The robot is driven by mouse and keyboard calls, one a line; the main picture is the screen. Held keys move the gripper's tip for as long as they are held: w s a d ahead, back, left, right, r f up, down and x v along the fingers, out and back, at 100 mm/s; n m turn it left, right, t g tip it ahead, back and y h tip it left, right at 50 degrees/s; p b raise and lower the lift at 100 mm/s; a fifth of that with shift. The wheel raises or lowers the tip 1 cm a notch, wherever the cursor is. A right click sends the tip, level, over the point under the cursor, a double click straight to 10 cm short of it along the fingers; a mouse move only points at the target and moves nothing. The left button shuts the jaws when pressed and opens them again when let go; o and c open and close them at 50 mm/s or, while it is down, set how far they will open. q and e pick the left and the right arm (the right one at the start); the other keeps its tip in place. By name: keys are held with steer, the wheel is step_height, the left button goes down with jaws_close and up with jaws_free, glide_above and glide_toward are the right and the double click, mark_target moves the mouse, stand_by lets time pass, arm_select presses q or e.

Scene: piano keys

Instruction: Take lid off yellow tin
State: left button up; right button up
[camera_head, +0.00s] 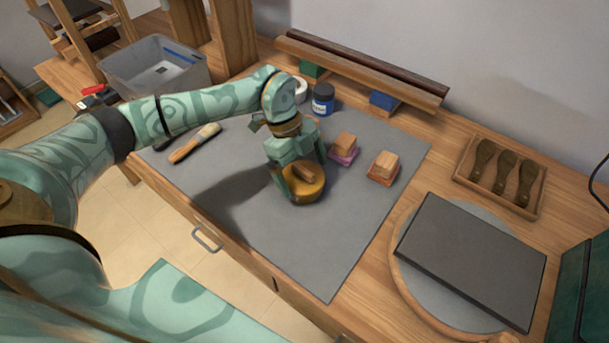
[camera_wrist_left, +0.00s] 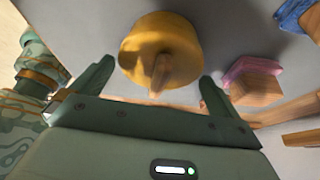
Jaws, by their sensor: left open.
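The yellow tin (camera_head: 308,194) stands on the grey mat, round and low, with a brown wooden handle (camera_head: 303,173) on top of its lid. In the left wrist view the tin (camera_wrist_left: 160,45) is at the upper middle, and its handle (camera_wrist_left: 160,75) points toward my gripper. My left gripper (camera_head: 301,177) is open over the tin. Its fingers stand on either side of the handle in the left wrist view (camera_wrist_left: 155,82), with gaps visible on both sides. The seam between lid and tin cannot be made out. My right gripper is not in view.
Wood blocks on a purple base (camera_head: 343,150) and a red base (camera_head: 383,167) are right of the tin. A blue jar (camera_head: 323,99) stands behind, and a brush (camera_head: 195,142) lies left. The grey mat (camera_head: 320,250) is clear in front.

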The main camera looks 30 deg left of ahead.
arm_select(q)
steer(key=shift+r, duration=0.1)
steer(key=c, duration=0.7)
